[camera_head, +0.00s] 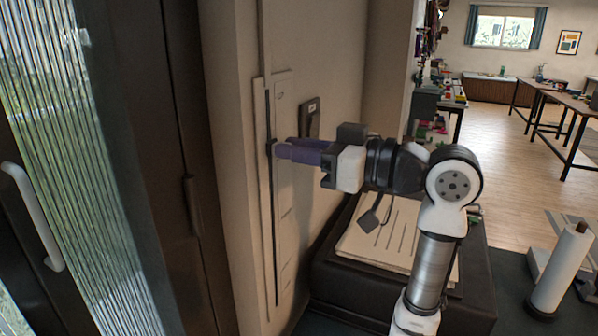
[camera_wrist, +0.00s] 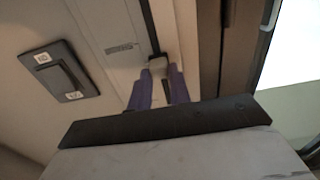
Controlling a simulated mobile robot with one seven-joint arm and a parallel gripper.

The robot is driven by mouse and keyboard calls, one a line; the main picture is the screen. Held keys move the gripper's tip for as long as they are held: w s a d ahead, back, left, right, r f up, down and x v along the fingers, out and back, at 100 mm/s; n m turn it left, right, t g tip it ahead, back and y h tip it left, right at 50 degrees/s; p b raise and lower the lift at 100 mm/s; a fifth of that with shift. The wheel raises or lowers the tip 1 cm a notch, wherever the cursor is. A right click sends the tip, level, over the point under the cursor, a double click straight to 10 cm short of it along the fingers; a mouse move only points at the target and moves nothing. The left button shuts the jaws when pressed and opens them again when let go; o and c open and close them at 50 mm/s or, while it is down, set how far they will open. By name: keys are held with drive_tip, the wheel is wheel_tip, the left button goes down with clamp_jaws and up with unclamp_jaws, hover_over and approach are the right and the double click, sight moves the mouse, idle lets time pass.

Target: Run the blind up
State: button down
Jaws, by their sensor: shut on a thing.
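A pale vertical wall panel (camera_head: 285,250) has a long dark slot (camera_head: 273,225) running down it, with small marks along its right side. My gripper (camera_head: 276,150) reaches in from the right with purple fingers, at the slot's upper part. The fingers mostly hide the knob in the head view. I cannot tell which covering is the blind.
A dark switch plate (camera_head: 310,113) is on the wall just beyond the panel; it also shows in the wrist view (camera_wrist: 60,72). A ribbed glass door (camera_head: 75,150) with a white handle (camera_head: 35,215) is at left. A dark cabinet with papers (camera_head: 385,240) stands below my arm.

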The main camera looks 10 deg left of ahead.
wheel_tip(320, 180, up, 8)
drive_tip(key=p, duration=0.3)
drive_tip(key=shift+d+f, duration=0.1)
drive_tip(key=shift+f, duration=0.1)
drive_tip(key=shift+r, duration=0.1)
drive_tip(key=c, duration=1.3)
unclamp_jaws()
drive_tip(key=shift+c, duration=0.2)
drive_tip(key=shift+o, duration=0.3)
drive_tip(key=shift+d+f, duration=0.2)
drive_tip(key=shift+d, duration=0.1)
drive_tip(key=s+d+b, duration=0.2)
drive_tip(key=d+b, duration=0.2)
drive_tip(key=d, duration=0.9)
drive_tip(key=shift+s, duration=0.3)
